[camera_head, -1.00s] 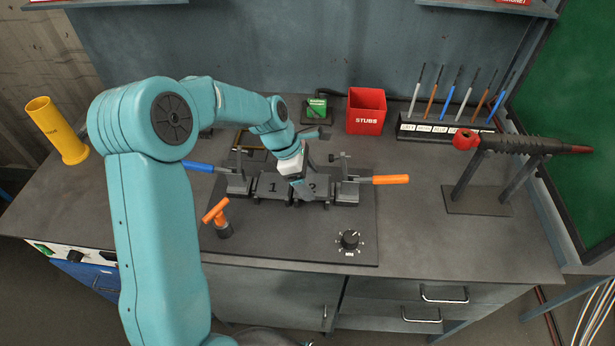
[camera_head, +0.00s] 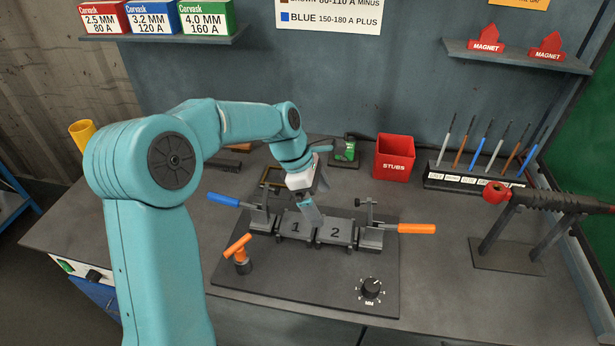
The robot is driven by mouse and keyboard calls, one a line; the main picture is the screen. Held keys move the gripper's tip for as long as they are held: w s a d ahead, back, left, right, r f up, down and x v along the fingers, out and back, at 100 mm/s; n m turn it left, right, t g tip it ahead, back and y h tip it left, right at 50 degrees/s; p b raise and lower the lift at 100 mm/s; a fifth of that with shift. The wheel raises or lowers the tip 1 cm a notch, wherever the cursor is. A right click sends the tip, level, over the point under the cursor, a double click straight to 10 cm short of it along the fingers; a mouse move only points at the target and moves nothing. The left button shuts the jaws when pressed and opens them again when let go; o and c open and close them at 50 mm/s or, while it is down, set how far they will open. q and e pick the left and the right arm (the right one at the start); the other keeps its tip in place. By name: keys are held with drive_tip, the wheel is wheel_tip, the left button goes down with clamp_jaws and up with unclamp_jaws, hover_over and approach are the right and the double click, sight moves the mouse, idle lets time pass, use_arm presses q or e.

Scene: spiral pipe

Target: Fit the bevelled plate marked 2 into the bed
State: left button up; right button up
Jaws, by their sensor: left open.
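The plate marked 2 (camera_head: 336,234) lies in the bed (camera_head: 375,240) on the dark base board, beside the plate marked 1 (camera_head: 294,229). The two plates lie side by side with a narrow gap or seam between them. My left gripper (camera_head: 312,212) points down just above and behind the plates, near the seam. It is open and I see nothing held in it. Its fingertips partly cover the back edges of the plates. Whether it touches a plate, I cannot tell. My right gripper is not in view.
A clamp with a blue handle (camera_head: 224,200) stands left of the bed and one with an orange handle (camera_head: 416,229) right of it. An orange T-handle (camera_head: 237,247) and a black MM knob (camera_head: 372,288) stand in front. A red STUBS bin (camera_head: 394,157) is behind.

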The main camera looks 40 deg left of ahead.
use_arm(q)
drive_tip(key=v, duration=0.7)
drive_tip(key=shift+r, duration=0.35)
drive_tip(key=shift+a, duration=0.1)
